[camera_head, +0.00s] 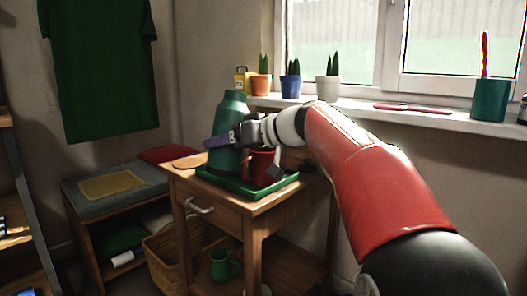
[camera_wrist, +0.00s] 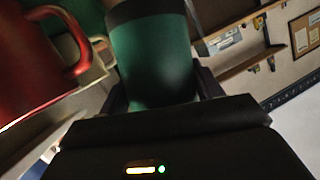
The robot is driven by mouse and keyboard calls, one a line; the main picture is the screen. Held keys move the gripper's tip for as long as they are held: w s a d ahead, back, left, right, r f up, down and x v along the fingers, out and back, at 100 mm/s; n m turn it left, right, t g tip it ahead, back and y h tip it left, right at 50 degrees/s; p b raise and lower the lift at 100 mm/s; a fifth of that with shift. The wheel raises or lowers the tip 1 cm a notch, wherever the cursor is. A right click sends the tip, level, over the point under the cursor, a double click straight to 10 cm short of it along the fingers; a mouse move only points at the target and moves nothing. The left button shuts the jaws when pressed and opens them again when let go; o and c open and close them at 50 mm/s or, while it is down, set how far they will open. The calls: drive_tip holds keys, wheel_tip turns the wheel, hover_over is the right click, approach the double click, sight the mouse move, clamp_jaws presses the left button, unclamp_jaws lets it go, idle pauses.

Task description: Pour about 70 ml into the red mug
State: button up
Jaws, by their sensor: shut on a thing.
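A tall green bottle or flask (camera_head: 229,113) stands upright over the green tray (camera_head: 205,174) on the small wooden table. My gripper (camera_head: 228,138) is shut around its body, which fills the space between the fingers in the wrist view (camera_wrist: 155,60). I cannot tell whether the bottle's base touches the tray. The inside of the mug is hidden.
The wooden table (camera_head: 256,206) has a round brown coaster (camera_head: 188,162) at its back left. The windowsill (camera_head: 400,117) behind holds several potted plants and a green cup (camera_head: 490,100). A bench with a grey cushion (camera_head: 115,184) stands to the left. A green mug (camera_head: 222,264) sits on the lower shelf.

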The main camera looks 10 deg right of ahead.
drive_tip(key=shift+f+m+y, duration=0.3)
drive_tip(key=shift+m, duration=0.2)
drive_tip(key=shift+m+y, duration=0.3)
drive_tip(key=shift+m, duration=0.1)
drive_tip(key=shift+d+r+m+y+p, duration=0.1)
drive_tip(key=shift+r+m+y+p, duration=0.5)
drive_tip(key=shift+r, duration=0.35)
drive_tip(key=shift+f+m, duration=0.2)
drive_tip(key=shift+m, duration=0.1)
drive_tip(key=shift+s+a+f+m+y+p, duration=0.2)
drive_tip(key=shift+a+m+y+p, duration=0.15)
drive_tip(key=shift+m, duration=0.25)
drive_tip(key=shift+s+a+f+m+y+p, duration=0.1)
drive_tip(key=shift+a+f+m+y+p, duration=0.15)
drive_tip(key=shift+m, duration=0.35)
drive_tip(key=shift+s+a+f+m+t+y, duration=0.1)
drive_tip(key=shift+f+m+t+y, duration=0.1)
drive_tip(key=shift+f+m, duration=0.25)
drive_tip(key=shift+s+a+f+m+t+y, duration=0.1)
drive_tip(key=shift+f+m+y, duration=0.15)
drive_tip(key=shift+f, duration=0.3)
wheel_tip(320, 180, up, 2)
drive_tip(key=m+p, duration=0.1)
drive_tip(key=p, duration=0.2)
drive_tip(key=shift+a+m+t, duration=0.15)
drive_tip(key=shift+m+t, duration=0.15)
drive_tip(key=shift+f+m+y+b, duration=0.25)
drive_tip(key=shift+m+b, duration=0.05)
drive_tip(key=shift+m, duration=0.1)
